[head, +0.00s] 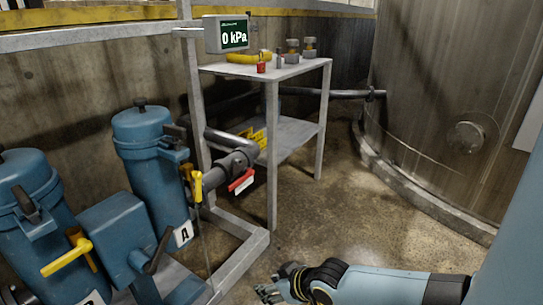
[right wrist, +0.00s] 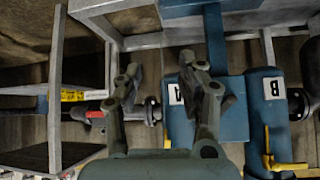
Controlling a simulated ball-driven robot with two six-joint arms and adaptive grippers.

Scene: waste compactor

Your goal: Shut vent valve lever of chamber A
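Chamber A (head: 150,165) is a blue upright canister with a white "A" label (head: 183,234); the label also shows in the right wrist view (right wrist: 175,94). A yellow lever (head: 196,184) hangs roughly upright beside chamber A, by the grey pipe. A second yellow lever (head: 66,257) lies sideways at the blue block nearer chamber B (head: 35,215). Which lever is the vent valve's is not marked. My right gripper (head: 268,290) is low at the bottom centre, right of the canisters and apart from them. In the right wrist view its fingers (right wrist: 163,75) stand apart, empty. My left gripper is not in view.
A red handle (head: 241,181) sits on the grey pipe valve. A display (head: 227,35) reads 0 kPa. A grey metal shelf (head: 300,67) holds small items. A large steel tank (head: 440,90) stands at the right. The floor between shelf and tank is clear.

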